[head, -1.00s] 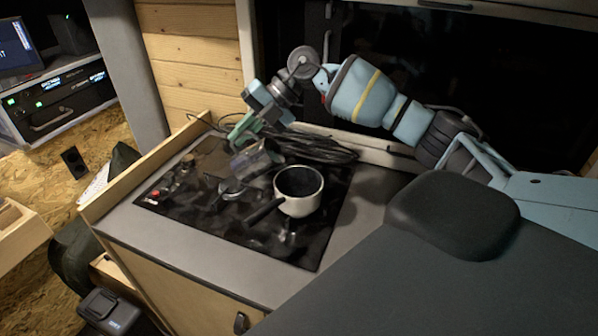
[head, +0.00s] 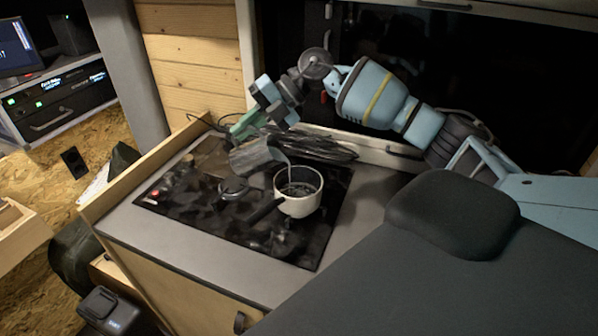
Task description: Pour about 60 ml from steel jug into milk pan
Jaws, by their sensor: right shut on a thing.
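The steel jug (head: 257,158) is tilted to the right beside the milk pan, its mouth above the pan's left rim. A thin pale stream runs from it down into the pan. The milk pan (head: 299,204) is white outside and dark inside, and stands upright on the black hob, with some liquid showing in it. Its dark handle points to the lower left. My right gripper (head: 246,126) is shut on the jug from behind and above; the fingers are partly hidden. My left gripper is not in view.
The black hob (head: 215,222) is set in a grey counter (head: 185,245) with a wooden edge at the left. A bundle of dark cables (head: 325,147) lies behind the pan. The counter right of the pan is clear.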

